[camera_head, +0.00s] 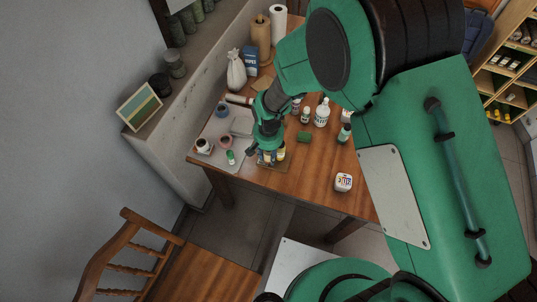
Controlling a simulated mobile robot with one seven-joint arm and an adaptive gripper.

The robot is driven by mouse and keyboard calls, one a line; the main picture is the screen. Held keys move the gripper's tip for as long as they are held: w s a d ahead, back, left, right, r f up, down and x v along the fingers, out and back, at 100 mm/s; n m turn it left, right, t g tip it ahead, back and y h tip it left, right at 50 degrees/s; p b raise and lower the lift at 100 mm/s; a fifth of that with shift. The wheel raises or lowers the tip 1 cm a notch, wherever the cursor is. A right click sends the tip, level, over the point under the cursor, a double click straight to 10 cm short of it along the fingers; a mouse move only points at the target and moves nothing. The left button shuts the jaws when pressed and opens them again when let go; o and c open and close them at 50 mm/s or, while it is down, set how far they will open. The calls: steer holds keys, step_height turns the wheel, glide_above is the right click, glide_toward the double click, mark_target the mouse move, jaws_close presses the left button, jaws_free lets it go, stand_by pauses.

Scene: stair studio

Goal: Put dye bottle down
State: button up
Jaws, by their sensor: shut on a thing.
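My gripper (266,148) points down over the front left part of the wooden table (310,179). It is shut on a small bottle, taken to be the dye bottle, which the fingers mostly hide. Directly below is a small wooden holder (268,166) with small bottles at it, one of them yellow (281,153). I cannot tell whether the held bottle touches the holder or is above it. A small white bottle with a green label (231,157) stands to the left on a pale tray (214,129).
Cups (204,145) also stand on the tray. A green block (304,136), a white bottle (322,113) and several smaller bottles are to the right. A white tub (343,182) sits near the front edge. The table between holder and tub is clear. A chair (130,258) stands front left.

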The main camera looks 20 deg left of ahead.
stand_by(0.3)
steer(key=o, duration=1.3)
steer(key=shift+f, duration=0.1)
step_height(320, 180, up, 12)
steer(key=shift+r+p, duration=0.15)
steer(key=shift+p, duration=1)
